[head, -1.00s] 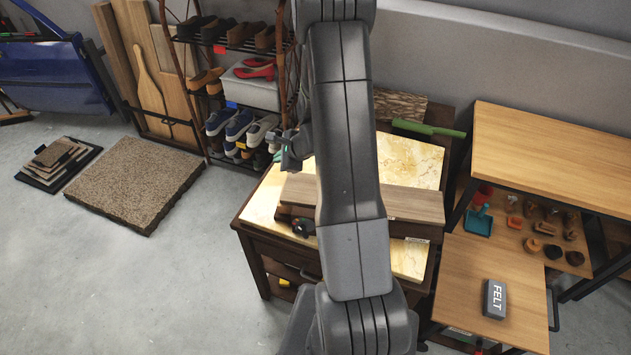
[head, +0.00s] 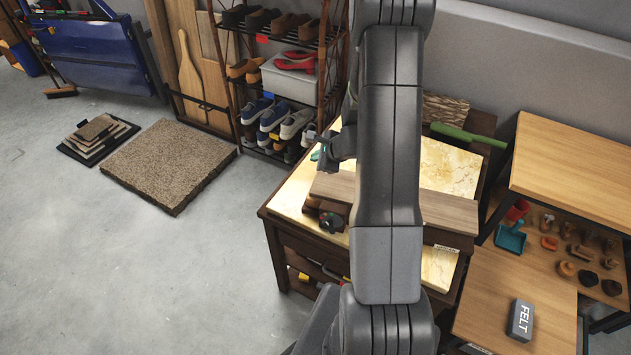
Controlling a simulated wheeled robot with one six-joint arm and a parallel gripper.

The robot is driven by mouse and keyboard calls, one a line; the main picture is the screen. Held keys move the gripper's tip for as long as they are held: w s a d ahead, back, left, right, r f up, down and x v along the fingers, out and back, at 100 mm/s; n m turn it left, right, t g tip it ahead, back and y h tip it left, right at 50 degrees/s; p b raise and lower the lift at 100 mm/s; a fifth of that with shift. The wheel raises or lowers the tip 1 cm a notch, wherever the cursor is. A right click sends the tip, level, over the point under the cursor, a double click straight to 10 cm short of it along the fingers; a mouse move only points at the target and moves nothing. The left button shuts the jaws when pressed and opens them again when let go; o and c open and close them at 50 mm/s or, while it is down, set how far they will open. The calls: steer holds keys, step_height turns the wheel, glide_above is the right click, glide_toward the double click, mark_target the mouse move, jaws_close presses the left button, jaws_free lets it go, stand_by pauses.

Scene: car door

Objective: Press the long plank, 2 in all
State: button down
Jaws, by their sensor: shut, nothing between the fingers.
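A long brown plank (head: 449,211) lies across the marble-topped cabinet (head: 293,194), running left to right. A dark support with a round knob (head: 331,222) shows under its left end. My arm crosses in front of the plank and hides its middle. My gripper (head: 322,145) is shut and empty, over the back left of the cabinet top, just beyond the plank's left end in the picture. It looks apart from the plank, but its height above the top is hard to tell.
A shoe rack (head: 278,90) stands close behind my gripper on the left. A green-handled tool (head: 468,136) and a bark-edged block (head: 443,108) lie at the cabinet's back. A wooden workbench (head: 575,160) stands on the right. The floor at left front is clear.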

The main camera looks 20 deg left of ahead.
steer(key=b, duration=0.3)
glide_above(318, 180)
step_height(318, 180, down, 4)
steer(key=shift+w+a+f, duration=0.1)
steer(key=shift+a+f, duration=0.05)
steer(key=shift+f, duration=0.1)
steer(key=shift+f+b, duration=0.7)
steer(key=shift+b, duration=0.15)
stand_by(0.9)
steer(key=shift+f+b, duration=0.4)
steer(key=shift+b, duration=0.2)
steer(key=shift+f, duration=0.2)
